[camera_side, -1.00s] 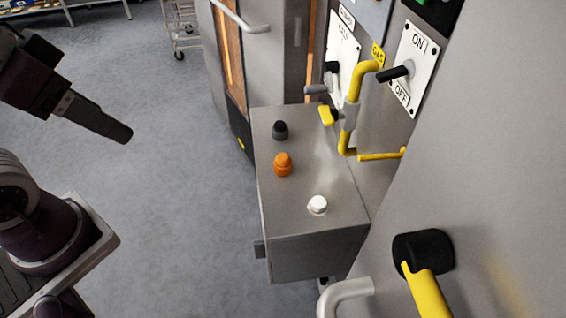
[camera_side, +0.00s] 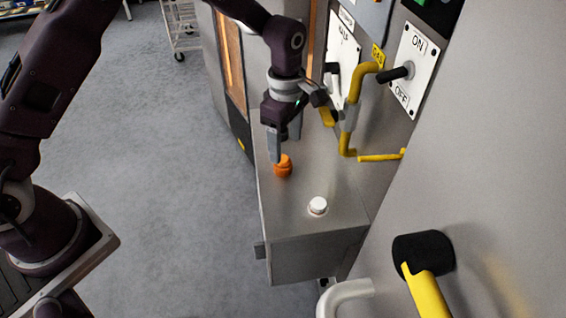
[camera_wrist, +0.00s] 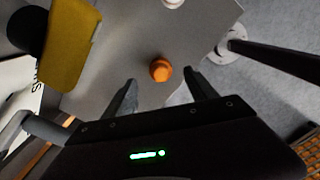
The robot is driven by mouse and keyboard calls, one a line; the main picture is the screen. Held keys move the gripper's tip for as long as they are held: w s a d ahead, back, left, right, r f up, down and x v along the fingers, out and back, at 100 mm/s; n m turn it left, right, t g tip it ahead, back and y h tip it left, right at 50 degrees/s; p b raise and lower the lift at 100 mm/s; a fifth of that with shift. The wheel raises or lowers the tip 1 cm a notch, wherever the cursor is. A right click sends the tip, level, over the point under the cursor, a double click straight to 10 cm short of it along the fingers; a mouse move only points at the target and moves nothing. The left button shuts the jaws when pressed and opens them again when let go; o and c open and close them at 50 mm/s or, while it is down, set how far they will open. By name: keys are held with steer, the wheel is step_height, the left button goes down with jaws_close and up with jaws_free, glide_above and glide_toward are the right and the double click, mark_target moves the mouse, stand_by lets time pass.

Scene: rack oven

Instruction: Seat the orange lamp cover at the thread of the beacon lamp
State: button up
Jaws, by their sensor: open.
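My gripper (camera_side: 284,150) points down just above and behind the cover, open and empty. In the wrist view its two fingers (camera_wrist: 157,92) are spread apart, with the cover ahead of the gap between them.
The steel box top (camera_side: 335,185) is clear around the lamp. A yellow pipe (camera_side: 348,115) with a yellow handle rises along the box's right side. The black ON/OFF switch (camera_side: 397,73) is on the panel behind. A large yellow handle (camera_side: 425,290) stands in the foreground.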

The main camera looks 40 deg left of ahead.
mark_target(283, 158)
steer(key=f, duration=0.6)
steer(key=shift+a+f, duration=0.2)
steer(key=shift+a, duration=0.2)
steer(key=c, duration=1.4)
step_height(283, 158, up, 9)
steer(key=shift+r, duration=0.1)
steer(key=s+d+m, duration=0.1)
steer(key=d+m, duration=0.1)
steer(key=d, duration=0.2)
steer(key=s+d+m, duration=0.1)
steer(key=d+m, duration=0.1)
steer(key=d, duration=0.2)
steer(key=s+d+f+m, duration=0.1)
steer(key=s+d+m, duration=0.1)
steer(key=d+m, duration=0.1)
steer(key=shift+s+d+f, duration=0.1)
steer(key=shift+d, duration=0.8)
